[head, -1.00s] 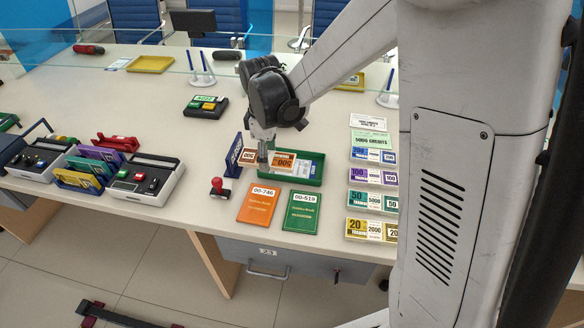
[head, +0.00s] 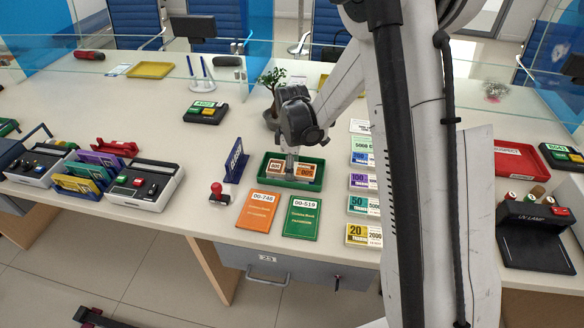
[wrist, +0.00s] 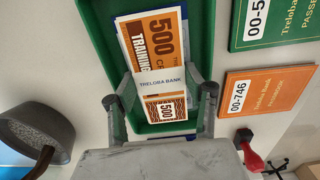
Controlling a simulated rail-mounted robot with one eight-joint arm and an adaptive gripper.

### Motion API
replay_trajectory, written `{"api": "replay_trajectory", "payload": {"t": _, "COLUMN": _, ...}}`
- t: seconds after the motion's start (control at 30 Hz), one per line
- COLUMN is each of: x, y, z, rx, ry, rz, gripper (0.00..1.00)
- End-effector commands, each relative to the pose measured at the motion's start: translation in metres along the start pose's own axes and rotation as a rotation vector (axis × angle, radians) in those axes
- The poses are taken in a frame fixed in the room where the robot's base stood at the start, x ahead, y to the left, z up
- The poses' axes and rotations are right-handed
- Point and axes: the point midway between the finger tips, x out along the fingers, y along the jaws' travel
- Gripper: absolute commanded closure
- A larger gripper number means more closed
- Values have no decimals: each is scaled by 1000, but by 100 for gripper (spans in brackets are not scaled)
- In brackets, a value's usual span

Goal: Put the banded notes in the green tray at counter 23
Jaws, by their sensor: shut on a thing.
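The banded notes (head: 308,172) are an orange bundle marked 500 with a white paper band. My gripper (head: 290,178) is shut on them across the band. In the wrist view the fingers (wrist: 160,95) press the bundle's (wrist: 152,45) two long sides. The green tray (head: 319,180) lies on the counter behind the orange and green passbooks. The bundle is within the tray's outline in both views. I cannot tell whether it touches the tray floor.
The orange passbook (head: 259,211) and green passbook (head: 303,216) lie in front of the tray. A blue sign (head: 236,163) and a red stamp (head: 218,193) stand to its left. A potted plant (head: 271,117) stands behind. Stacks of notes (head: 363,205) line its right. Drawer label 23 (head: 267,258) is below.

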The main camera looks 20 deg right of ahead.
Motion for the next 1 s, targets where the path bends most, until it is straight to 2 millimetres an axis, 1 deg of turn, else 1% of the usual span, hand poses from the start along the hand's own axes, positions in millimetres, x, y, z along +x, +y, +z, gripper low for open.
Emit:
{"api": "replay_trajectory", "payload": {"t": 0.03, "x": 4, "y": 0, "z": 0, "rx": 0, "ry": 0, "rz": 0, "gripper": 84}}
{"api": "replay_trajectory", "payload": {"t": 0.2, "x": 4, "y": 0, "z": 0, "rx": 0, "ry": 0, "rz": 0, "gripper": 84}}
{"api": "replay_trajectory", "payload": {"t": 0.23, "x": 4, "y": 0, "z": 0, "rx": 0, "ry": 0, "rz": 0, "gripper": 51}}
{"api": "replay_trajectory", "payload": {"t": 0.27, "x": 4, "y": 0, "z": 0, "rx": 0, "ry": 0, "rz": 0, "gripper": 47}}
{"api": "replay_trajectory", "payload": {"t": 0.3, "x": 4, "y": 0, "z": 0, "rx": 0, "ry": 0, "rz": 0, "gripper": 45}}
{"api": "replay_trajectory", "payload": {"t": 0.57, "x": 2, "y": 0, "z": 0, "rx": 0, "ry": 0, "rz": 0, "gripper": 45}}
{"api": "replay_trajectory", "payload": {"t": 0.67, "x": -5, "y": 0, "z": 0, "rx": 0, "ry": 0, "rz": 0, "gripper": 45}}
{"api": "replay_trajectory", "payload": {"t": 0.77, "x": -18, "y": 0, "z": 0, "rx": 0, "ry": 0, "rz": 0, "gripper": 45}}
{"api": "replay_trajectory", "payload": {"t": 1.0, "x": -66, "y": -1, "z": 0, "rx": 0, "ry": 0, "rz": 0, "gripper": 45}}
